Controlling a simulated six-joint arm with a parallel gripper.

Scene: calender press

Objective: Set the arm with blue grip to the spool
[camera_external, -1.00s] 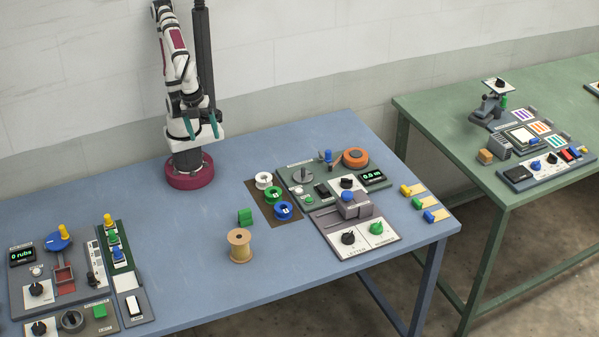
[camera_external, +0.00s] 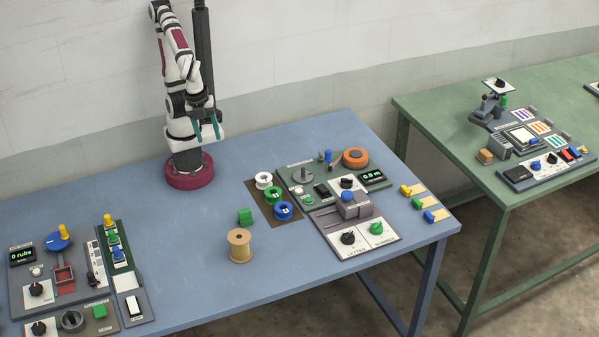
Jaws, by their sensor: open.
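The arm with the blue grip (camera_external: 328,156) stands at the back of the dark green winding panel on the blue table. It is small here, and I cannot tell exactly which way the arm points. An orange spool (camera_external: 355,157) sits just to its right, and a grey spindle (camera_external: 303,174) is to its left. White, green and blue spools lie on a brown mat; the white spool (camera_external: 264,180) is at the back. My gripper (camera_external: 209,135) is open and empty, its teal fingers pointing down in front of my base, well left of the panel.
A grey unit with a blue knob (camera_external: 347,197) is in front of the winding panel. Another control panel (camera_external: 65,280) is at front left. The table's middle is mostly clear.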

